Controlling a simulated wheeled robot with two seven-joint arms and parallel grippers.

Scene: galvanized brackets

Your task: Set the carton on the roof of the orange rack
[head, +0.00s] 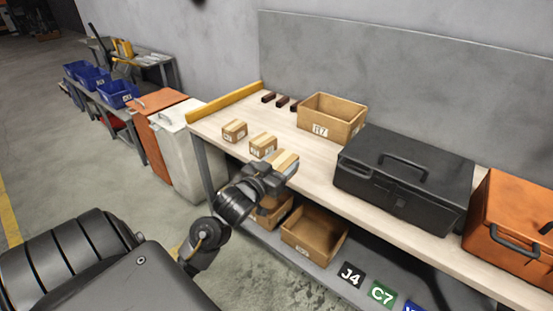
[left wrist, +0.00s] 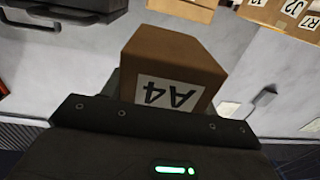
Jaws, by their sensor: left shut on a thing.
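My left gripper (head: 276,174) is shut on a small brown carton (head: 286,160) with a pale tape strip, held over the front edge of the workbench. In the left wrist view this carton (left wrist: 172,58) shows a white label reading A4, upside down. The gripper's fingers are mostly hidden by the carton and the hand. I cannot make out an orange rack for certain. An orange cabinet-like body (head: 160,132) stands left of the bench. My right gripper is in neither view.
Two similar cartons (head: 235,131) (head: 263,145) sit on the workbench (head: 215,122). An open box marked R7 (head: 332,118), a black toolbox (head: 405,175) and an orange toolbox (head: 512,225) stand farther right. Open boxes (head: 313,233) lie on the lower shelf. Floor at left is clear.

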